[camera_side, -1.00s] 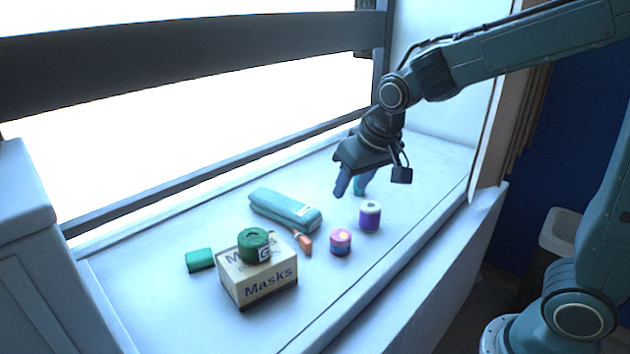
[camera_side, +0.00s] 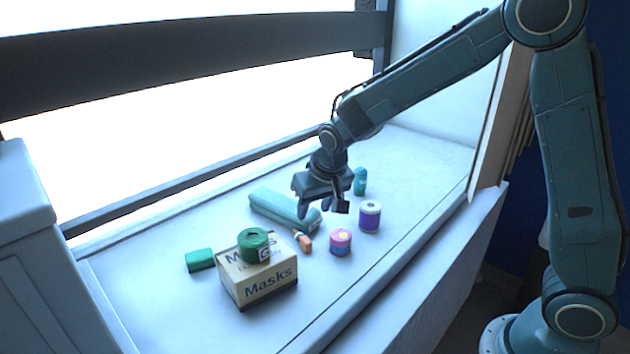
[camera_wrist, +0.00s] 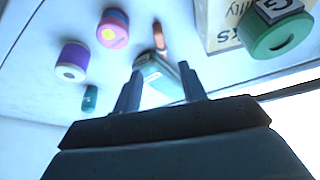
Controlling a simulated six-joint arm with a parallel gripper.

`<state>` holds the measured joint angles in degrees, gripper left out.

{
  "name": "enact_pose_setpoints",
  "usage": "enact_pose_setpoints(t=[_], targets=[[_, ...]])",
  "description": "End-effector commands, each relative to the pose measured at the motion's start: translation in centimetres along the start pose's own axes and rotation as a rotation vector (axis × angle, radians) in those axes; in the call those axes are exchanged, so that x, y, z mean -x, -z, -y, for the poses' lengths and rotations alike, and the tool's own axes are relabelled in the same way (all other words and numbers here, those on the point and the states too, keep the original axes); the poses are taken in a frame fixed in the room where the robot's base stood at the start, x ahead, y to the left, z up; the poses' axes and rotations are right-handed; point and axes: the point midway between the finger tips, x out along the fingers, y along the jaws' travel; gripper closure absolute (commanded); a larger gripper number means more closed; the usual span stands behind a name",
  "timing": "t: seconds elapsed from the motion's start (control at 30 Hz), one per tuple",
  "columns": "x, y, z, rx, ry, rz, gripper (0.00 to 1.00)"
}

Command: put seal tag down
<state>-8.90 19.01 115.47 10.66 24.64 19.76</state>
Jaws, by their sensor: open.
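My gripper (camera_side: 314,208) is open, pointing down over the right end of a long teal case (camera_side: 275,204) with a pale label. In the wrist view the gripper (camera_wrist: 160,88) shows nothing clearly held; the end of the teal case (camera_wrist: 158,75) appears between its fingers. I cannot tell whether the fingers touch it. No item is plainly marked as a seal tag. A small orange piece (camera_side: 303,241) lies just in front of the case; it also shows in the wrist view (camera_wrist: 158,37). A small teal item (camera_side: 360,181) stands behind and right of my gripper.
A Masks box (camera_side: 258,283) bears a green roll (camera_side: 253,244). A green block (camera_side: 200,260) lies left of it. A pink and blue roll (camera_side: 340,242) and a purple and white roll (camera_side: 369,216) stand to the right. A dark rail (camera_side: 210,180) runs behind; the front left ledge is clear.

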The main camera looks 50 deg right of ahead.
Motion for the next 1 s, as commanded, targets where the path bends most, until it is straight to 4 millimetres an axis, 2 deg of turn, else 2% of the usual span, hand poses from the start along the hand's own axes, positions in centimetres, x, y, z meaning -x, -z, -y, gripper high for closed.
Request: enact_pose_setpoints(t=[0.53,0.7,1.0], targets=[[-6.7,-0.1,0.0,-0.001,-0.001,0.004,0.58],[-7.6,0.0,0.0,0.0,0.0,0.001,0.58],[-7.9,-0.1,0.0,0.0,0.0,0.002,0.58]])
